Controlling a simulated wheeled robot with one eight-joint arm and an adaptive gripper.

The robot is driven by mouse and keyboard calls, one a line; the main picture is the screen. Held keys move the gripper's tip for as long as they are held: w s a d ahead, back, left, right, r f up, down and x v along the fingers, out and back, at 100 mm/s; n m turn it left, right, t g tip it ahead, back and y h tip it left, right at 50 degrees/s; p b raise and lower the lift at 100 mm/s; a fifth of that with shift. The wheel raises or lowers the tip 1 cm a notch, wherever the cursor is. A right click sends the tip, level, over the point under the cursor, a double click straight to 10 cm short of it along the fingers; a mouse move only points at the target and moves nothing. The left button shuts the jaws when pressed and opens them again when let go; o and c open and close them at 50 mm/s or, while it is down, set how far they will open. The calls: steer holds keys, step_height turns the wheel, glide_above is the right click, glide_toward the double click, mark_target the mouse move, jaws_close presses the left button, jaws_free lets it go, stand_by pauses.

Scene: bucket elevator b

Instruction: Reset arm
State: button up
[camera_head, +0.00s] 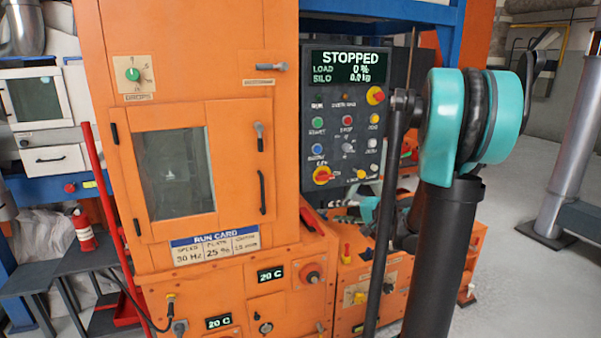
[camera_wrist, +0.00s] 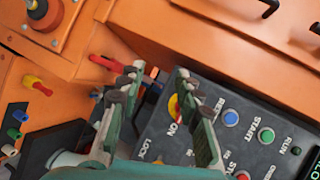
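My gripper (camera_wrist: 157,76) shows in the wrist view with its two green fingers apart and nothing held between them. Its right finger partly covers a yellow-and-red switch (camera_wrist: 174,106) marked ON on the dark control panel (camera_wrist: 245,105). I cannot tell whether the finger touches it. In the head view the control panel (camera_head: 345,120) stands on the orange machine, and its display (camera_head: 347,67) reads STOPPED, load 0 %, silo 0.0 kg. The switch (camera_head: 322,175) is at the panel's lower left. My arm hides the area right of the panel, and the gripper is not clearly visible there.
The orange cabinet (camera_head: 258,120) has a windowed door, shut, and a run card (camera_head: 215,243). A fire extinguisher (camera_head: 84,230) stands at left. Open floor (camera_head: 510,275) lies at right, before a grey post (camera_head: 575,140).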

steer(key=s+a+f+n+g+h, duration=0.2)
steer(key=s+f, duration=0.3)
steer(key=s, duration=0.3)
steer(key=s+a+f+n+g+h, duration=0.2)
steer(key=s+f+h, duration=0.15)
steer(key=s, duration=0.35)
steer(key=s+d+f+n+h, duration=0.1)
steer(key=s+d+f+h, duration=0.1)
steer(key=s, duration=0.4)
steer(key=s+d+f+n+g+h, duration=0.1)
steer(key=s+d+f+n+h, duration=0.1)
steer(key=s, duration=0.4)
step_height(320, 180, down, 3)
steer(key=shift+d+r+g+h, duration=0.2)
steer(key=shift+d+g+h, duration=0.15)
steer(key=shift+d, duration=0.55)
